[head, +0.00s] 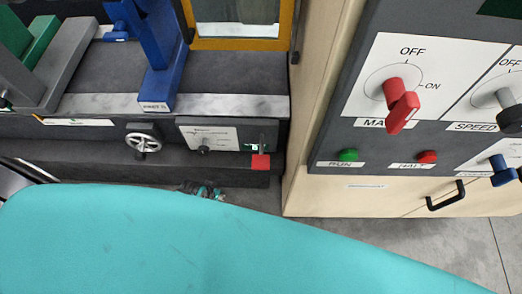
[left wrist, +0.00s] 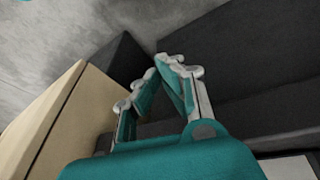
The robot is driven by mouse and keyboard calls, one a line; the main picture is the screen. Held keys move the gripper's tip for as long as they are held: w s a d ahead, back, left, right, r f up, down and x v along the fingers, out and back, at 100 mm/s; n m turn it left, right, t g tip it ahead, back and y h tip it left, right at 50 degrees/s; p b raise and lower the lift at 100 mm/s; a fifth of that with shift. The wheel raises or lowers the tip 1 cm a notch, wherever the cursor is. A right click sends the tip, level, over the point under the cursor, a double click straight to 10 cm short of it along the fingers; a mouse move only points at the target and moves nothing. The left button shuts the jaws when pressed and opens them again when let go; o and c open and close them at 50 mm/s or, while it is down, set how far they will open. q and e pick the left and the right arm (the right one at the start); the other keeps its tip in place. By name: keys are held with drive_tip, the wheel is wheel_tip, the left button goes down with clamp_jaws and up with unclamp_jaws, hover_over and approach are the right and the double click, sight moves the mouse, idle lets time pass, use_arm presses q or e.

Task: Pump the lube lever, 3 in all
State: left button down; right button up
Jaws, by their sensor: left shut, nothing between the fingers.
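A small lever with a red block handle (head: 261,161) sticks out at the right end of the low dark machine front, beside a white panel with a dark knob (head: 203,149). It looks like the lube lever, but its label is too small to read. My left gripper (head: 205,192) shows as small teal and grey parts below and left of the red handle, apart from it in the picture. In the left wrist view the same gripper (left wrist: 156,80) is shut and empty, with dark machine surfaces behind it. The lever is not seen there. My right gripper is out of view.
A handwheel (head: 143,142) sits left of the panel. A wooden cabinet (head: 300,190) stands close on the right, with a control panel bearing a red switch (head: 402,108), a green button (head: 348,155) and a red button (head: 427,157). My teal arm covers the lower head view.

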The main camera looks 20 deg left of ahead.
use_arm(q)
drive_tip(key=w+d+r+h+p, duration=0.1)
drive_tip(key=w+d+r+h, duration=0.25)
drive_tip(key=w+r, duration=1)
drive_tip(key=d+r+m+h+p, duration=0.1)
drive_tip(key=d+r, duration=0.3)
drive_tip(key=r, duration=0.6)
drive_tip(key=d+r+m+h, duration=0.1)
drive_tip(key=d+r, duration=0.3)
drive_tip(key=r, duration=0.6)
drive_tip(key=shift+w+d+m+g+h+p, duration=0.2)
drive_tip(key=shift+w+m+g+h+p, duration=0.2)
drive_tip(key=shift+h, duration=0.45)
drive_tip(key=b, duration=0.7)
hover_over(261, 151)
wheel_tip(261, 151, down, 7)
drive_tip(key=shift+w+a+f, duration=0.1)
drive_tip(key=shift+w, duration=0.05)
drive_tip(key=shift+f, duration=0.7)
drive_tip(key=shift+f, duration=0.1)
